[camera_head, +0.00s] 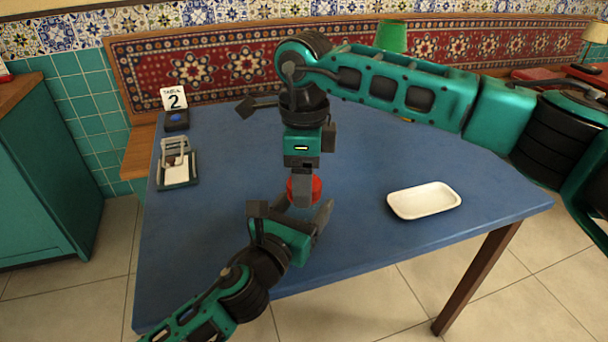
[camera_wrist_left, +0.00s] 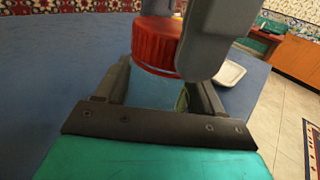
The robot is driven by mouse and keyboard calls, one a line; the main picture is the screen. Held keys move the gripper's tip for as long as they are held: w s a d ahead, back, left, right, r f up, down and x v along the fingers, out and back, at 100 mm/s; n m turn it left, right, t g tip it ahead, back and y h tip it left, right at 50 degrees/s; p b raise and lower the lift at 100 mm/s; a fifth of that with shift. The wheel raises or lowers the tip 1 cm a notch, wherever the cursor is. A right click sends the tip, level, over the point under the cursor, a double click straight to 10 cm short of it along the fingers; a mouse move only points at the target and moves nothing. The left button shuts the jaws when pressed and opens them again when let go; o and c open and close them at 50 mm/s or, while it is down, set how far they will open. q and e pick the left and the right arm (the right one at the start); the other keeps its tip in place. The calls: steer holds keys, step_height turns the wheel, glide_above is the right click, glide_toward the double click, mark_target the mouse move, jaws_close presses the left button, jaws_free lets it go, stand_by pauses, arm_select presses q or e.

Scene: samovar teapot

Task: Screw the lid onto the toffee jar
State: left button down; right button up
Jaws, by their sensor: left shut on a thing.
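The red ribbed lid (camera_head: 316,187) is near the table's middle, below my right gripper (camera_head: 303,192), which points down. In the left wrist view the lid (camera_wrist_left: 157,46) shows large, with a grey right finger against its side; my right gripper appears shut on it. My left gripper (camera_head: 290,209) comes in from the lower left, with its fingers spread around the clear toffee jar (camera_wrist_left: 150,92) under the lid. The jar is hard to make out through its glass. I cannot tell whether the lid touches the rim.
A white tray (camera_head: 424,212) lies on the blue table (camera_head: 360,160) to the right. A small framed holder (camera_head: 177,172) and a table-number stand (camera_head: 175,110) are at the left. A green lampshade (camera_head: 391,36) shows behind my right arm. The table between the holder and my grippers is clear.

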steer(key=c, duration=0.7)
steer(key=o, duration=1.2)
steer(key=shift+r, duration=0.15)
step_height(320, 180, up, 12)
steer(key=shift+f, duration=0.1)
arm_select(q)
steer(key=shift+c, duration=0.2)
jaws_free()
steer(key=v, duration=1.3)
steer(key=shift+p, duration=0.3)
arm_select(e)
steer(key=shift+r, duration=0.3)
